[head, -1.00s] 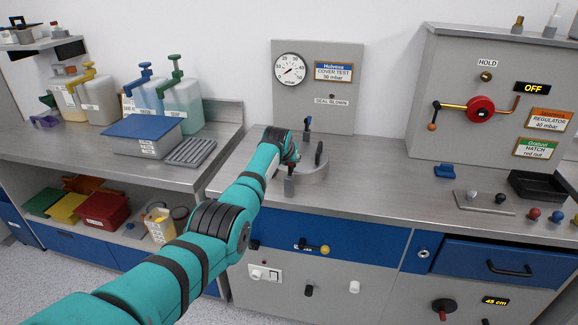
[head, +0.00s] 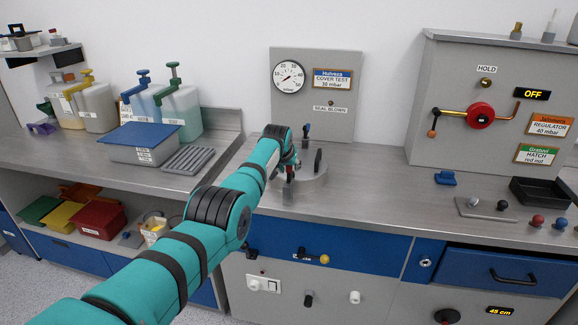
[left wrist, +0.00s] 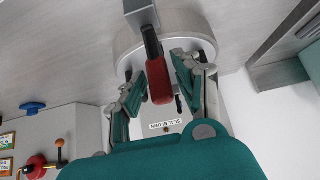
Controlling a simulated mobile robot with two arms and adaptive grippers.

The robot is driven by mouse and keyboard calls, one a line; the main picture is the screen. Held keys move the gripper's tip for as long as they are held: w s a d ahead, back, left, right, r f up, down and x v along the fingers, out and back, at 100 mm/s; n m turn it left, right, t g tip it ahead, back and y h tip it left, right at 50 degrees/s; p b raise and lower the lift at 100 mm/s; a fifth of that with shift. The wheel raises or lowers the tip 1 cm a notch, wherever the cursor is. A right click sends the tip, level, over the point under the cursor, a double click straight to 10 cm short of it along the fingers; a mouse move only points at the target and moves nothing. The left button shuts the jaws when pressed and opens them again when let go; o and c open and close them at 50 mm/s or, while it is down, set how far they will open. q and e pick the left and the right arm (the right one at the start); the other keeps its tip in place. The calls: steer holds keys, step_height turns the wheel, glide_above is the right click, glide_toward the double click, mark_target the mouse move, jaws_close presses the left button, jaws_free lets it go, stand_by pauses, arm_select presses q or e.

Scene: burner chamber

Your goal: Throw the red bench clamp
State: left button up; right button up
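The bench clamp's red handle (left wrist: 160,82) hangs from a dark lever in the left wrist view, in front of a round pale housing. My left gripper (left wrist: 160,72) has one finger on each side of this handle, with the fingers apart and narrow gaps showing. In the head view my left gripper (head: 288,165) is at the round grey fixture (head: 312,172) on the counter, below the gauge panel. My wrist hides most of the clamp there. My right gripper is in neither view.
The gauge panel (head: 340,118) stands behind the fixture. A dark post (head: 307,131) stands near it. The regulator cabinet (head: 455,140), a black tray (head: 540,190) and knobs are to the right. Jugs and a blue-lidded box (head: 145,134) are left.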

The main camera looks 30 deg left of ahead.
arm_select(q)
steer(key=shift+o, duration=0.8)
steer(key=shift+s+r, duration=0.2)
steer(key=shift+r, duration=0.2)
steer(key=v, duration=1.1)
steer(key=shift+s, duration=0.15)
steer(key=shift+f, duration=0.1)
